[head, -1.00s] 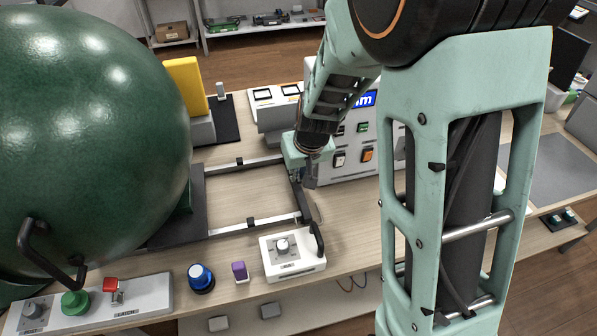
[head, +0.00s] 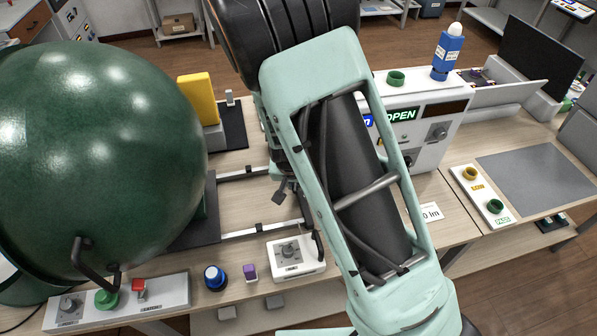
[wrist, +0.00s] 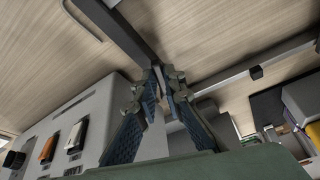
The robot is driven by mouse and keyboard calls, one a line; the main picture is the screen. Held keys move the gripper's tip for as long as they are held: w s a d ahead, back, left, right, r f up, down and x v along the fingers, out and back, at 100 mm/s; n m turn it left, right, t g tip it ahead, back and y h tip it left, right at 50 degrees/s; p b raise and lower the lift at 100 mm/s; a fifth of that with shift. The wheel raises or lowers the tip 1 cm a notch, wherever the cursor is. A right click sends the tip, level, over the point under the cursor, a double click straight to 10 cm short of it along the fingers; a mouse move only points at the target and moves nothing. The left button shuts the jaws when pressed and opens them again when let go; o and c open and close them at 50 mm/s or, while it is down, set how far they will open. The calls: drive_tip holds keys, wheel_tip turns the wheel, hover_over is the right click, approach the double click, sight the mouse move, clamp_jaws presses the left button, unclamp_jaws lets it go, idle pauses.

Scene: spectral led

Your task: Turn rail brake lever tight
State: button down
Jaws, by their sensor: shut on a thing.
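My gripper (wrist: 158,76) is shut in the wrist view, its two dark ribbed fingers meeting at the tips. Between the tips is a small pale-grey piece, which I take as the rail brake lever (wrist: 156,68); the fingers cover most of it. It sits by the dark end of a rail bar (wrist: 127,36). In the head view the gripper (head: 284,190) is low over the rail frame (head: 262,228), partly hidden behind my arm. The lever's angle cannot be made out there.
A large green sphere (head: 95,150) fills the left. A white control box with a knob (head: 296,257) stands in front of the rails. The white instrument marked OPEN (head: 440,135) stands behind to the right.

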drive_tip(key=shift+w+a+r+m+h+p, duration=0.15)
drive_tip(key=shift+a+m+h+p, duration=0.35)
drive_tip(key=shift+m+p, duration=1)
drive_tip(key=shift+a+g+p, duration=0.25)
drive_tip(key=shift+g+p, duration=0.05)
drive_tip(key=shift+p, duration=0.6)
drive_tip(key=shift+m, duration=0.3)
drive_tip(key=c, duration=2)
unclamp_jaws()
drive_tip(key=v, duration=1.1)
drive_tip(key=shift+a+r, duration=0.2)
drive_tip(key=shift+r, duration=0.1)
